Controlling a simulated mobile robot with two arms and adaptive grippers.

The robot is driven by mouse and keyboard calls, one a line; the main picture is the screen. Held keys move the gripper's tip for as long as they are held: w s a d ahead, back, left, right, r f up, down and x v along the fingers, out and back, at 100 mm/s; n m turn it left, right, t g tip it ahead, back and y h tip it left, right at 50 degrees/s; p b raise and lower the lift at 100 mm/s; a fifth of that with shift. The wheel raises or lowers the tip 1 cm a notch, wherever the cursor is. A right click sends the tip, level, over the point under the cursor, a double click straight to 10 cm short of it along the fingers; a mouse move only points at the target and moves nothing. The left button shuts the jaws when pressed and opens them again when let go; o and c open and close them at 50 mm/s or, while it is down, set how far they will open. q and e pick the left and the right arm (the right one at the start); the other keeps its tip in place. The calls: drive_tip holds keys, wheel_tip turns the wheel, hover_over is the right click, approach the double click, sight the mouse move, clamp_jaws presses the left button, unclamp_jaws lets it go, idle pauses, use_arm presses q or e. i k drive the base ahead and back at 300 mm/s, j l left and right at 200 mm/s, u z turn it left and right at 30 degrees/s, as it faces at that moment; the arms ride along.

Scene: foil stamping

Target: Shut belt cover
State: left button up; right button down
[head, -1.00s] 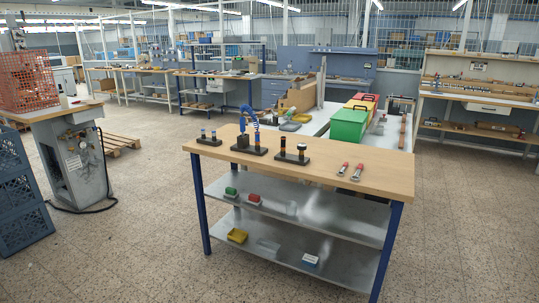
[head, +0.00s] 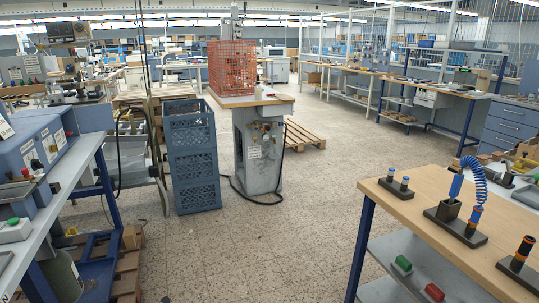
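I cannot pick out a belt cover for certain in the head view. A blue-grey machine housing (head: 35,140) with knobs and buttons stands on the bench at the left edge. A grey pedestal machine (head: 258,155) with fittings on its front stands left of centre. Neither of my grippers is in view.
An orange mesh crate (head: 213,70) sits on the pedestal's top. Stacked blue crates (head: 190,160) stand left of it, and a wooden pallet (head: 304,135) lies behind. A wooden-topped table (head: 425,208) with tool holders fills the lower right. The middle floor (head: 270,250) is clear.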

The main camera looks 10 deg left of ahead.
sight(99, 117)
drive_tip(key=i+j+u, duration=0.2)
drive_tip(key=i+u, duration=0.3)
drive_tip(key=i, duration=0.5)
drive_tip(key=i+l+u, duration=0.15)
drive_tip(key=i+u, duration=0.35)
drive_tip(key=i, duration=0.5)
drive_tip(key=i+u, duration=0.15)
drive_tip(key=i, duration=0.4)
drive_tip(key=i+u, duration=0.2)
drive_tip(key=i, duration=0.35)
drive_tip(key=i+l+u, duration=0.15)
drive_tip(key=i, duration=0.4)
drive_tip(key=i+l+u, duration=0.2)
drive_tip(key=i, duration=0.35)
